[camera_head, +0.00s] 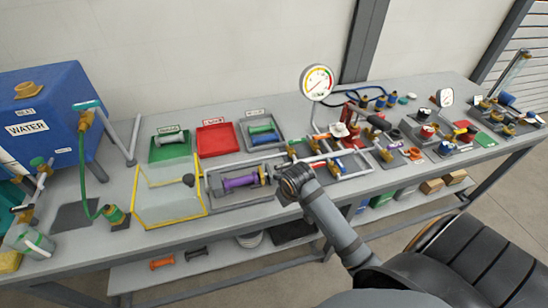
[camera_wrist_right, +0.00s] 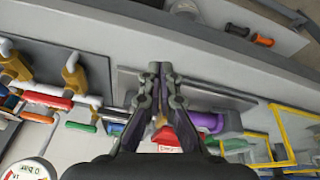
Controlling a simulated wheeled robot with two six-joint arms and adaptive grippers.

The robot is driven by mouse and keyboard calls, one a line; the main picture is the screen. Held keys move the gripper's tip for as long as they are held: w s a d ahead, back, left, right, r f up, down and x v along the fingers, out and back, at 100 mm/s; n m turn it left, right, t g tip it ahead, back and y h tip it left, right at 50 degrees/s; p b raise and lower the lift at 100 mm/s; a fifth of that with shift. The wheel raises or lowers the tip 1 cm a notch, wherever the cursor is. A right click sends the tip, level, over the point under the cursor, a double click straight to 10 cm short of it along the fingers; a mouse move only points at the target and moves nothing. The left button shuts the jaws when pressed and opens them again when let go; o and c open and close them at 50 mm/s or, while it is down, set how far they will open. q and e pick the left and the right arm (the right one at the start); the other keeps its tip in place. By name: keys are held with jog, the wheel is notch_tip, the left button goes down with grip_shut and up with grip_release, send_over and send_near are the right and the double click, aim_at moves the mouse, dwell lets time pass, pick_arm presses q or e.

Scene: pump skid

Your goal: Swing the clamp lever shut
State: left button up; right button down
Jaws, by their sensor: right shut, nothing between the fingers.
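My right gripper (camera_head: 287,181) is at the front of the bench, at the right end of a purple pump body (camera_head: 240,182). In the right wrist view the gripper (camera_wrist_right: 161,76) has its two fingers close together with nothing between them. The purple body (camera_wrist_right: 206,122) shows just right of and beyond the fingers. I cannot single out the clamp lever with certainty. A red fixture with a black grip (camera_head: 378,122) stands farther back to the right. In the wrist view a red handle (camera_wrist_right: 48,100) lies along a pipe at the left. My left gripper is not in view.
A yellow-edged clear guard (camera_head: 168,195) stands left of the pump. A pressure gauge (camera_head: 317,82) rises behind my gripper. Pipes and brass valves (camera_wrist_right: 75,75) crowd the bench to its right. Green, red and grey trays (camera_head: 217,138) lie behind. A blue water tank (camera_head: 45,115) stands far left.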

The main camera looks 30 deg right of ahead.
jog(key=w, duration=0.1)
jog(key=w+d+r, duration=0.1)
jog(key=w+d, duration=0.1)
jog(key=w, duration=0.1)
jog(key=shift+r, duration=0.25)
notch_tip(320, 180, up, 4)
jog(key=m, duration=0.1)
send_over(284, 167)
jog(key=s+a, duration=0.2)
jog(key=s, duration=0.1)
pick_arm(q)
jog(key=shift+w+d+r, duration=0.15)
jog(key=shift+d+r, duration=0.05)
pick_arm(e)
jog(key=w+d+r+m, duration=0.2)
jog(key=w+d+r, duration=0.2)
jog(key=w+r, duration=0.1)
jog(key=shift+w+d, duration=0.25)
jog(key=shift+w, duration=0.15)
